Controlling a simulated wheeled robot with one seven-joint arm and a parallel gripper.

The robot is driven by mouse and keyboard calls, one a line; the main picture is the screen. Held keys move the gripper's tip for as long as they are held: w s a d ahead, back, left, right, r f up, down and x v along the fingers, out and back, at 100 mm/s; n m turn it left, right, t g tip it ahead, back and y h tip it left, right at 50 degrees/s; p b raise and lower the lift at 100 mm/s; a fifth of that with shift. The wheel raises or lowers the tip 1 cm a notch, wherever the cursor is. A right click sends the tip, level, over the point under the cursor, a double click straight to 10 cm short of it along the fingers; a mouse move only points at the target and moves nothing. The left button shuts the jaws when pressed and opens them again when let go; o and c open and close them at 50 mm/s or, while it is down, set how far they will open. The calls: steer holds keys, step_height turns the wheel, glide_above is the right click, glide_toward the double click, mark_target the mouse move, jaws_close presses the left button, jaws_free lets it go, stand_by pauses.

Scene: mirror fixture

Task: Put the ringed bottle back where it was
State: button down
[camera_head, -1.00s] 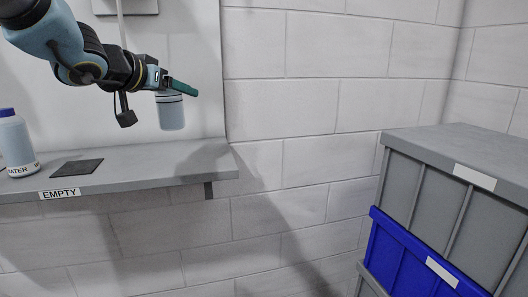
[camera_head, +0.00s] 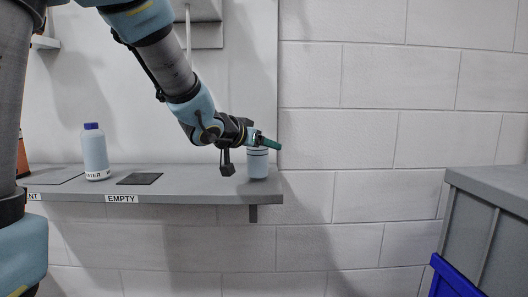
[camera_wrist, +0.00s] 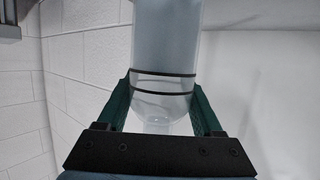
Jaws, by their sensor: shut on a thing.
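The ringed bottle (camera_head: 258,165) is pale blue with dark rings. In the head view it hangs upright from my gripper (camera_head: 267,143) at the right end of the shelf. Its lower end overlaps the shelf top; I cannot tell whether it touches. In the wrist view my gripper (camera_wrist: 160,88) has its green fingers on both sides of the bottle (camera_wrist: 165,45), near two dark rings. A dark square pad (camera_head: 139,179) lies bare on the shelf, above a label reading EMPTY (camera_head: 122,199).
The grey shelf (camera_head: 205,185) runs along the wall. A blue-capped bottle (camera_head: 95,155) with a partly readable label stands left of the pad. Another dark pad (camera_head: 55,176) lies farther left. Grey bins (camera_head: 490,200) and a blue bin (camera_head: 452,280) stand at right.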

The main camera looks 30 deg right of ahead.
steer(key=shift+f, duration=0.3)
steer(key=shift+f, duration=0.15)
steer(key=shift+c, duration=0.2)
jaws_free()
steer(key=shift+a+r, duration=0.1)
steer(key=shift+r, duration=0.15)
steer(key=v, duration=1.1)
steer(key=shift+s+a+p, duration=0.25)
steer(key=shift+a+p, duration=0.05)
steer(key=shift+p, duration=0.15)
